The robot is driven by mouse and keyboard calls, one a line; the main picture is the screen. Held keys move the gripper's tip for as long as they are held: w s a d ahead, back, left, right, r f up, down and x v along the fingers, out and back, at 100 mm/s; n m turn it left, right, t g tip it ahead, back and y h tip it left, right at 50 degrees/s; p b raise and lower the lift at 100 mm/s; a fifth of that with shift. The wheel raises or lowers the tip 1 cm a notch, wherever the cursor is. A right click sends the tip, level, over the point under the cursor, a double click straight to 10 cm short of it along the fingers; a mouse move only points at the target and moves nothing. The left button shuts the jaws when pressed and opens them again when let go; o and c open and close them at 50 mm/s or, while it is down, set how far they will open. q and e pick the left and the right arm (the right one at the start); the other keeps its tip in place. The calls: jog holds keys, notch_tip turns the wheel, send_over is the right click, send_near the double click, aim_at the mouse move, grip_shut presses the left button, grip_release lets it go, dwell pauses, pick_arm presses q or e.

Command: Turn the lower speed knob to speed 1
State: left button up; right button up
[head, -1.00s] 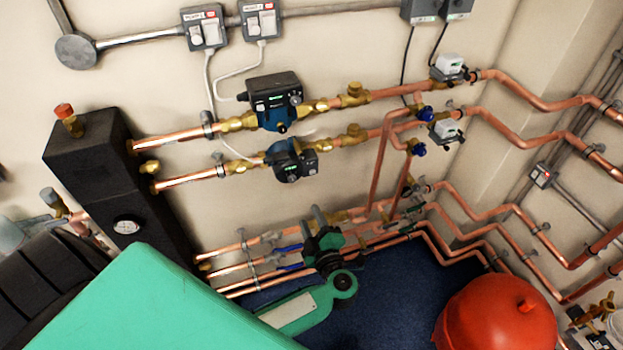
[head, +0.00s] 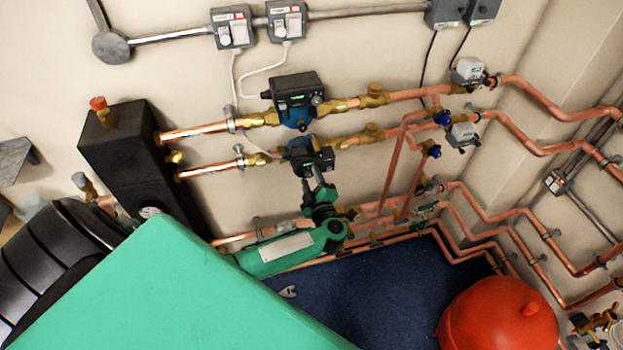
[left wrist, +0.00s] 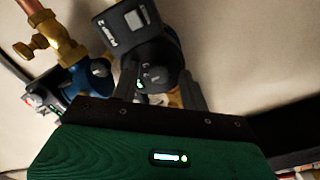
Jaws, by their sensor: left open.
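The lower pump (head: 302,150), with a blue body and a black control head, sits on the lower copper pipe. In the left wrist view its control head (left wrist: 128,28) shows large, tilted, with a pale label. The round dark lower speed knob (left wrist: 156,76) faces the wrist camera. My left gripper (head: 316,178) is just below and in front of the pump's control head. Its fingers are open, one on each side of the knob in the left wrist view (left wrist: 160,88). I cannot tell whether they touch it. My right gripper is not seen.
The upper pump (head: 297,100) stands close above the lower one. Copper pipes (head: 510,210) run to the right and below my arm. A black manifold block (head: 125,150) is at the left, and a red vessel (head: 497,318) stands at the lower right on blue floor.

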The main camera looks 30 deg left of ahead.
pick_arm(q)
jog(key=c, duration=0.9)
grip_shut()
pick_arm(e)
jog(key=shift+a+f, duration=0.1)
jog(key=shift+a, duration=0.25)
